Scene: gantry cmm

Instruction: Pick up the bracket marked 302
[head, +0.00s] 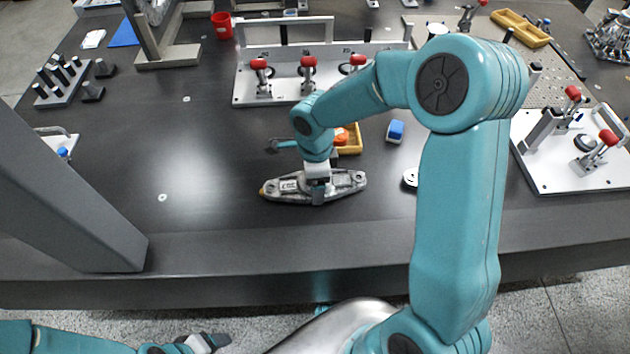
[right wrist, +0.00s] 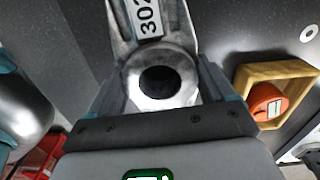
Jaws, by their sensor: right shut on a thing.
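The grey metal bracket (head: 284,187) lies near the front of the dark table in the head view, long side running left to right. Its white label reads 302 in the right wrist view (right wrist: 147,18). My right gripper (head: 318,194) comes down over the bracket's middle and is shut on it, with the round bored boss (right wrist: 160,82) between the fingers. I cannot tell any gap between bracket and table. My left gripper (head: 207,343) is low at the bottom edge, away from the table; its jaws are too unclear to read.
A yellow tray (head: 354,141) with an orange part sits just behind the bracket, and a blue-topped block (head: 395,131) to its right. A white fixture plate with red-handled clamps (head: 270,91) stands behind. Another clamp plate (head: 560,178) is at right. The table left of the bracket is clear.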

